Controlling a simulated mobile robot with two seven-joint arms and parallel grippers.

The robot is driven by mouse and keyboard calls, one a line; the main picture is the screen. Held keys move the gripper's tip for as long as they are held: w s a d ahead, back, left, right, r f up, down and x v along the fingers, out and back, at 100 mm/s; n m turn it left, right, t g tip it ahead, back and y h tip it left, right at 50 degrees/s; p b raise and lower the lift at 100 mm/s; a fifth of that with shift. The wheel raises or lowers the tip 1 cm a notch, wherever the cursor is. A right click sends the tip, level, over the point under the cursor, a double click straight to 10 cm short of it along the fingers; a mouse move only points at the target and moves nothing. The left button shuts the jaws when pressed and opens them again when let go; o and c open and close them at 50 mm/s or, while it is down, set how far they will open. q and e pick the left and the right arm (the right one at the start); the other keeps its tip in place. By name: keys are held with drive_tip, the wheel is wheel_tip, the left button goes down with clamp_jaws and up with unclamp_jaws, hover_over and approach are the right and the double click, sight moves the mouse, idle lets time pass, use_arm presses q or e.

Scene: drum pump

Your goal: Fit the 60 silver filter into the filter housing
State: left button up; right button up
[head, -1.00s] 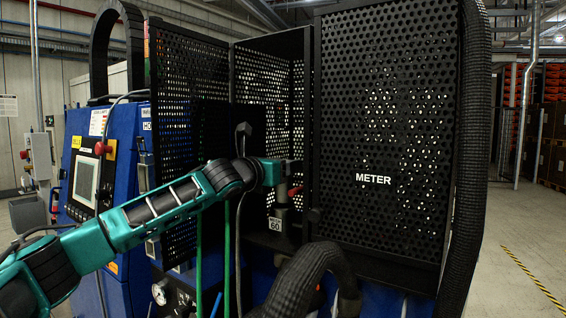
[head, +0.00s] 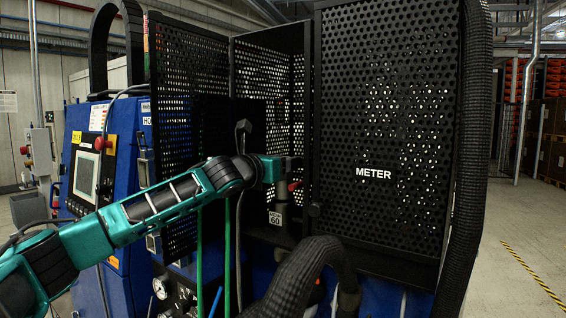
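My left arm reaches in from the left, and my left gripper (head: 291,164) is in front of the open black mesh cabinet. Its dark fingers are too small and dark to tell whether they are open or shut. Just below it stands a grey upright cylinder (head: 281,195) with a white label reading 60 (head: 275,218); it appears to be the filter housing. A red handle or knob (head: 294,186) sits beside its top. I cannot make out the silver filter as a separate thing. My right gripper is not in view.
A perforated black panel marked METER (head: 373,173) stands right of the cylinder. A thick black corrugated hose (head: 315,268) curves in front below. Green and grey hoses hang left of the cylinder. A blue machine with a screen (head: 86,176) stands at left. Open floor lies at right.

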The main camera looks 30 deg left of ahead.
sight(278, 190)
use_arm(q)
drive_tip(key=shift+f, duration=0.15)
idle(0.5)
drive_tip(key=shift+f, duration=1.35)
drive_tip(key=shift+f, duration=0.1)
idle(0.3)
drive_tip(key=shift+f+b, duration=0.35)
drive_tip(key=shift+f, duration=1.05)
drive_tip(key=shift+f, duration=0.1)
drive_tip(key=o, duration=1)
